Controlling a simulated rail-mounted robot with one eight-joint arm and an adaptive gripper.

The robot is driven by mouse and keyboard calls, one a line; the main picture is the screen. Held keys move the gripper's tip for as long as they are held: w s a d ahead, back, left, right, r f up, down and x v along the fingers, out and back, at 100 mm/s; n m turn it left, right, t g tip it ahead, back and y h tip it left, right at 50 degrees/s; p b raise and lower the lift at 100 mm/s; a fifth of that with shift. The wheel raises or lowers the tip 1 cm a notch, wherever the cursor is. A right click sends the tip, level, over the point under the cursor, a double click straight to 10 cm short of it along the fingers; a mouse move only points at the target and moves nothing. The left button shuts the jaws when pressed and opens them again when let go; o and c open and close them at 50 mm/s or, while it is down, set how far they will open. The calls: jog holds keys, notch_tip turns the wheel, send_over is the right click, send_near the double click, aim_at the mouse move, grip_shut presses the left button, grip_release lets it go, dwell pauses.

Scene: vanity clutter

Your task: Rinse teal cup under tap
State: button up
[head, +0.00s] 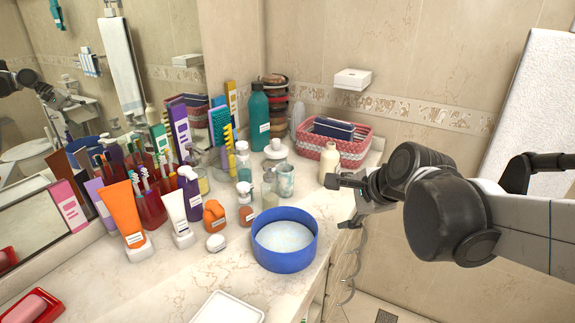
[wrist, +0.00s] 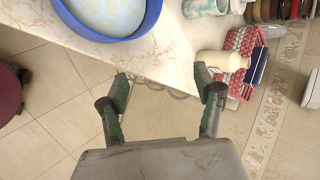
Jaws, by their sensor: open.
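A small cup with a teal-and-white pattern (head: 286,181) stands upright on the counter behind the blue bowl, among bottles. Its lower part also shows at the top edge of the wrist view (wrist: 205,7). My gripper (head: 338,203) is open and empty, to the right of the cup and apart from it. In the wrist view my gripper (wrist: 162,76) has its two fingers spread over the floor just off the counter's edge. I cannot make out a tap in either view.
A blue round bowl (head: 286,263) with pale contents sits near the counter's front edge. A cream bottle (head: 329,165) and a red woven basket (head: 358,151) stand near my gripper. Several bottles and tubes crowd the left. A white tray (head: 228,308) lies in front.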

aim_at(285, 178)
jog(key=w+a+m+y+p, duration=0.35)
jog(key=w+a+m, duration=0.25)
jog(key=w+m, duration=0.65)
jog(key=shift+h, duration=0.35)
jog(key=shift+w+r+p+x, duration=0.1)
jog(key=shift+p+x, duration=0.1)
jog(key=shift+x, duration=2.2)
jog(key=shift+w+r+p+x, duration=0.15)
jog(key=shift+p+x, duration=0.1)
jog(key=shift+x, duration=2.15)
jog(key=shift+w+r+p+x, duration=0.1)
jog(key=shift+p+x, duration=0.1)
jog(key=shift+x, duration=2.15)
jog(key=c, duration=1.4)
jog(key=shift+r, duration=0.1)
